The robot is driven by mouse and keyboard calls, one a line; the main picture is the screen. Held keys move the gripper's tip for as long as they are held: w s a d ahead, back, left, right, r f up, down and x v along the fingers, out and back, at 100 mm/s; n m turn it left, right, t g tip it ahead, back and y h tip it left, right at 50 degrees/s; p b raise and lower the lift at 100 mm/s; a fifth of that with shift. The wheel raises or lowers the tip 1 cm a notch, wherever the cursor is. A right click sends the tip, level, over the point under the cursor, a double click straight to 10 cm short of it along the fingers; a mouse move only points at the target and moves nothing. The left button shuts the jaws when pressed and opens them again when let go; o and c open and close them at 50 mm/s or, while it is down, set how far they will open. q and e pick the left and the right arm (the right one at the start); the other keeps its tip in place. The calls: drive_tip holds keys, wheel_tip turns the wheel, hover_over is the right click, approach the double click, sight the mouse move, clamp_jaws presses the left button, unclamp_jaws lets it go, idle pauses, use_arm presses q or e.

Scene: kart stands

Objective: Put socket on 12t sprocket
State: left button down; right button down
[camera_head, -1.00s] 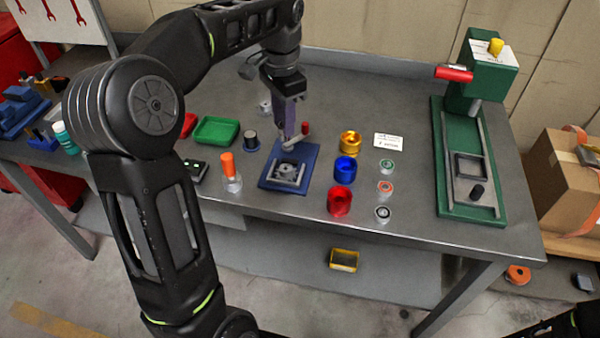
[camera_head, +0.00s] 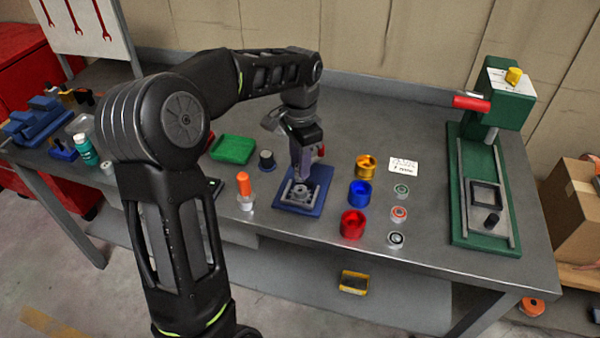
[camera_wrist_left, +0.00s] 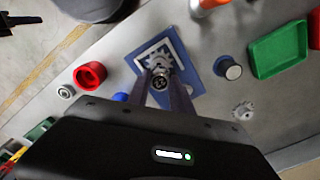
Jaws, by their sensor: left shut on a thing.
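A toothed sprocket (camera_head: 300,194) sits in a grey bracket on a blue fixture plate (camera_head: 321,180); it also shows in the left wrist view (camera_wrist_left: 160,62). My left gripper (camera_head: 303,176) points down just above the sprocket. It is shut on a small dark, round socket (camera_wrist_left: 160,80), seen between the fingers in the wrist view and hard to make out in the head view. The socket overlaps the sprocket's middle there; I cannot tell whether they touch. Another loose sprocket (camera_wrist_left: 243,110) lies on the bench in the wrist view. My right gripper is not in view.
Right of the plate stand gold (camera_head: 366,166), blue (camera_head: 360,193) and red (camera_head: 353,224) cups. An orange-handled tool (camera_head: 244,187), a dark knob (camera_head: 266,160) and a green tray (camera_head: 233,150) are to its left. A green press (camera_head: 470,190) stands at the right.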

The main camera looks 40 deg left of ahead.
use_arm(q)
drive_tip(key=shift+f, duration=1.8)
drive_tip(key=shift+f, duration=0.2)
drive_tip(key=c, duration=1.1)
unclamp_jaws()
drive_tip(key=shift+c, duration=0.2)
drive_tip(key=shift+r, duration=0.15)
wheel_tip(320, 180, up, 12)
drive_tip(key=shift+r, duration=0.1)
